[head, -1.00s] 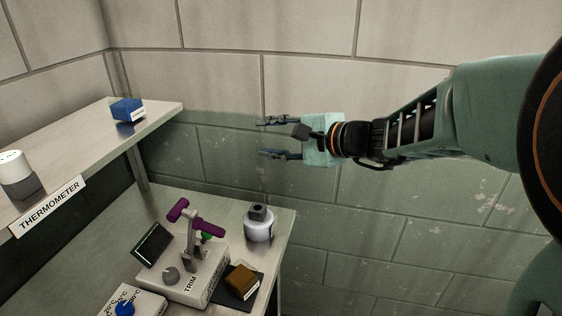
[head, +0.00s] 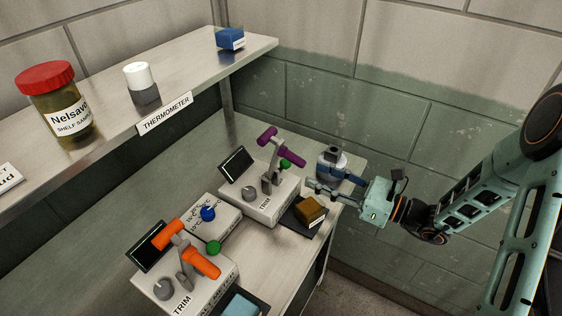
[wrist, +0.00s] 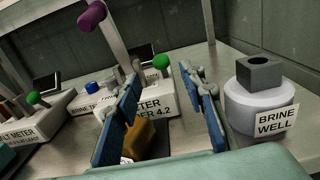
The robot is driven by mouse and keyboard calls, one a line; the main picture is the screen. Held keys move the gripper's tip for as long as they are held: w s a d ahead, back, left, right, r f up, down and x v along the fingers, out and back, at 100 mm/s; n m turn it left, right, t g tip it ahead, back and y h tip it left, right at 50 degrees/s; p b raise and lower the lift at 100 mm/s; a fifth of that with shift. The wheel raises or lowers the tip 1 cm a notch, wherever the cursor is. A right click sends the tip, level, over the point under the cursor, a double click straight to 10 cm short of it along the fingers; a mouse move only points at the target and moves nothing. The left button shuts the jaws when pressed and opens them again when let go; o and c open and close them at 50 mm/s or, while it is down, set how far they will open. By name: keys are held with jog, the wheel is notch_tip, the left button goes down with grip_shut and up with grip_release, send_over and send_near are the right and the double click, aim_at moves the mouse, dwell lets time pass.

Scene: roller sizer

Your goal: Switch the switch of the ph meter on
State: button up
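A white meter box (head: 273,205) with a purple-handled arm, a grey trim knob and a dark screen stands on the lower bench in the head view. In the wrist view its front label (wrist: 165,103) reads "METER" and "4.2"; the finger covers the start, so "pH" is not readable. A green-tipped lever (head: 285,163) stands on this box and shows in the wrist view (wrist: 161,62); whether it is the switch or how it is set is unclear. My gripper (head: 318,184) is open and empty, right of the box, by the brine well. Its fingers (wrist: 162,78) are apart, facing the box.
A white brine well (wrist: 258,105) stands right of the box, close to my fingers. A brown block (head: 310,208) lies in front on a dark pad. Left are a blue-knobbed box (head: 212,224) and an orange-handled meter (head: 211,290). A shelf (head: 190,75) overhangs behind.

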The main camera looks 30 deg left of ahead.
aim_at(287, 163)
jog(key=a, duration=0.7)
jog(key=w+a+p, duration=0.1)
jog(key=a, duration=0.2)
jog(key=shift+a, duration=0.15)
jog(key=shift+c, duration=0.3)
grip_shut()
